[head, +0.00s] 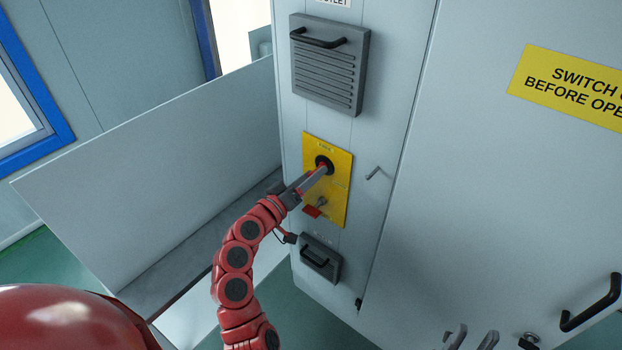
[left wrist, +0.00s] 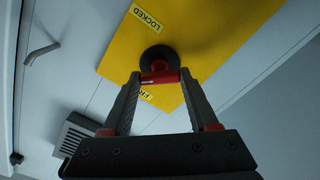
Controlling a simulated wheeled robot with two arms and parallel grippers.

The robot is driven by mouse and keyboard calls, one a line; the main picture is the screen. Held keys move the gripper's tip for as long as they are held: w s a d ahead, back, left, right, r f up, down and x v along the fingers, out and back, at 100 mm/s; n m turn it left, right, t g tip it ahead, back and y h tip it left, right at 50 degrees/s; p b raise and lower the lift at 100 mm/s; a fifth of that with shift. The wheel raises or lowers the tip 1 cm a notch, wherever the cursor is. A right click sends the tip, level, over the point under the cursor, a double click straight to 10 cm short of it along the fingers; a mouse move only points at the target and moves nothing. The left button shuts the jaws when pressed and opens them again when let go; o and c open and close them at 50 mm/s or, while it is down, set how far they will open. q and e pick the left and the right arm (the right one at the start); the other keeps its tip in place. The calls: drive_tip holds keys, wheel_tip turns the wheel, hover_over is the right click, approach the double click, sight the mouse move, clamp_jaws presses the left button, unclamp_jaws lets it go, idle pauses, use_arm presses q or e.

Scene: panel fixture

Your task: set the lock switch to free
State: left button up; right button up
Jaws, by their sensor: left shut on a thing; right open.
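The lock switch (head: 325,163) is a black round knob with a red handle on a yellow plate (head: 338,207). It also shows in the left wrist view as a black disc (left wrist: 159,56) with the red handle (left wrist: 160,77) in front. My left gripper (head: 321,171) is shut on the red handle, one finger at each end of it. In the left wrist view a LOCKED label (left wrist: 147,19) and a partly covered second label (left wrist: 146,95) sit beside the knob. Which label the handle points to I cannot tell. My right gripper (head: 472,339) shows only two parted fingertips, open and empty.
A louvred cover (head: 325,75) with a black handle is above the plate, and a smaller handled cover (head: 320,258) is below. A red tag (head: 312,211) hangs low on the plate. A small lever (head: 373,173) is to its right. A large door with a black handle (head: 592,303) fills the right.

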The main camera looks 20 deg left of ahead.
use_arm(q)
drive_tip(key=shift+f+n, duration=0.15)
drive_tip(key=shift+n, duration=4.65)
drive_tip(key=o, duration=1.4)
